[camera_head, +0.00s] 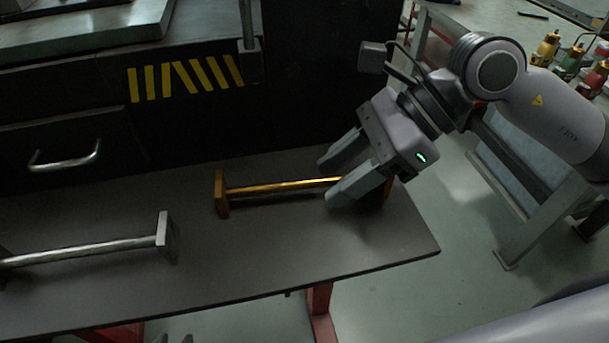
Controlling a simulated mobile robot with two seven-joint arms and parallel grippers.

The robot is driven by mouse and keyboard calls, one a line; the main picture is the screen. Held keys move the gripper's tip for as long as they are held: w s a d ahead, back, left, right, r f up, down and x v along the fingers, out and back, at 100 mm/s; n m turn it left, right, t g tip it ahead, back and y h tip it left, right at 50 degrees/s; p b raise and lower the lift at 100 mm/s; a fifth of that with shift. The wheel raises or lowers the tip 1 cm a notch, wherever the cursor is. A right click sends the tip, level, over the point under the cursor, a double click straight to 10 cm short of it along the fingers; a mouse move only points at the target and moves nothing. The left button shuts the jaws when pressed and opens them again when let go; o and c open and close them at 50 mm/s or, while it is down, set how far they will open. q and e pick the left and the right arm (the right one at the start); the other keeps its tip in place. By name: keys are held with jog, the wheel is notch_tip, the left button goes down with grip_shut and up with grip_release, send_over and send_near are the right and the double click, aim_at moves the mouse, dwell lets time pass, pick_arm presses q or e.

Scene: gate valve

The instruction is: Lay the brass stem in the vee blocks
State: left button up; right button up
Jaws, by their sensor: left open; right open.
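A brass-coloured bar (280,187) with an upright brass plate or block (222,194) at its left end lies across the right part of the dark bench top. Another brass piece (388,190) shows at its right end, partly behind my gripper. My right gripper (327,182) comes in from the upper right. It is open, with one finger on the far side of the bar and one on the near side, over its right part. Contact cannot be told. My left gripper is not in view. I cannot make out separate vee blocks.
A steel bar (85,251) with a square end plate (167,236) lies at the left of the bench (240,265). Behind stand a dark cabinet with a drawer handle (64,160) and a steel post (248,30). The bench front is clear. Coloured bottles (570,62) stand far right.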

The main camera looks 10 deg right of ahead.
jog(key=shift+a+f, duration=0.2)
grip_shut()
jog(key=shift+r, duration=0.1)
jog(key=shift+w+r, duration=0.1)
